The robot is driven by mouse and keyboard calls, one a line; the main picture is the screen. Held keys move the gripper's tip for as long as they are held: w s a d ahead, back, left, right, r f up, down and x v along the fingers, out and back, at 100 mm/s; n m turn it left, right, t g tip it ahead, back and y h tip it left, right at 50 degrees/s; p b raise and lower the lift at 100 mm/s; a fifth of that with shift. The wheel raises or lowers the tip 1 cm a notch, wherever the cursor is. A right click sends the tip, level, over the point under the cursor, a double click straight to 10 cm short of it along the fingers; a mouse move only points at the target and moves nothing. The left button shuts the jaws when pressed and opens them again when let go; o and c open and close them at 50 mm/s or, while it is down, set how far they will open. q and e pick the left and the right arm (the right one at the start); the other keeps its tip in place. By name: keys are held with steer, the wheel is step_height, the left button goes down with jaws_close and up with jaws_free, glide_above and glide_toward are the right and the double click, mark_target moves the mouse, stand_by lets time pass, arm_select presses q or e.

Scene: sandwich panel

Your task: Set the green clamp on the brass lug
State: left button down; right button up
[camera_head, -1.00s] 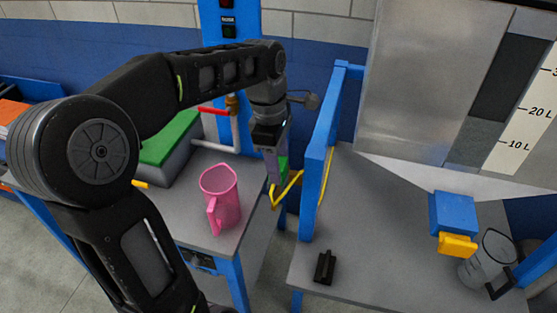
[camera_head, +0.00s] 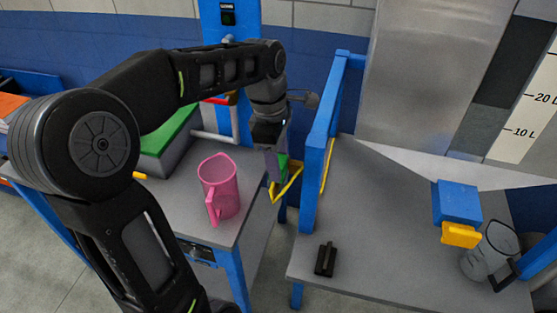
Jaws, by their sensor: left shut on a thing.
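My left gripper (camera_head: 273,165) hangs fingers down at the gap between the two grey benches, left of the blue upright frame. It is shut on the green clamp (camera_head: 283,166), of which only a small green part shows beside the fingers. A yellow V-shaped piece (camera_head: 289,187) shows just below and right of the fingers; I cannot tell whether the clamp touches it. I cannot make out the brass lug for sure; a small brass-coloured part (camera_head: 232,98) shows by the red and white pipes behind my arm. My right gripper is out of view.
A pink jug (camera_head: 219,188) stands on the left bench, near a green-topped box (camera_head: 168,138). The blue frame (camera_head: 316,165) rises beside the gripper. The right bench holds a black block (camera_head: 325,259), a blue-and-yellow block (camera_head: 457,205) and a clear jug (camera_head: 490,251); its middle is clear.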

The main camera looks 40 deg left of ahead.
arm_select(q)
steer(key=shift+f+b, duration=0.35)
steer(key=shift+f, duration=0.2)
steer(key=c, duration=0.6)
jaws_free()
steer(key=shift+r, duration=0.35)
steer(key=r, duration=0.2)
steer(key=r+p, duration=0.1)
steer(key=r, duration=0.1)
steer(key=a+r, duration=0.1)
steer(key=r, duration=0.2)
steer(key=shift+s+r, duration=0.1)
steer(key=shift+s, duration=0.05)
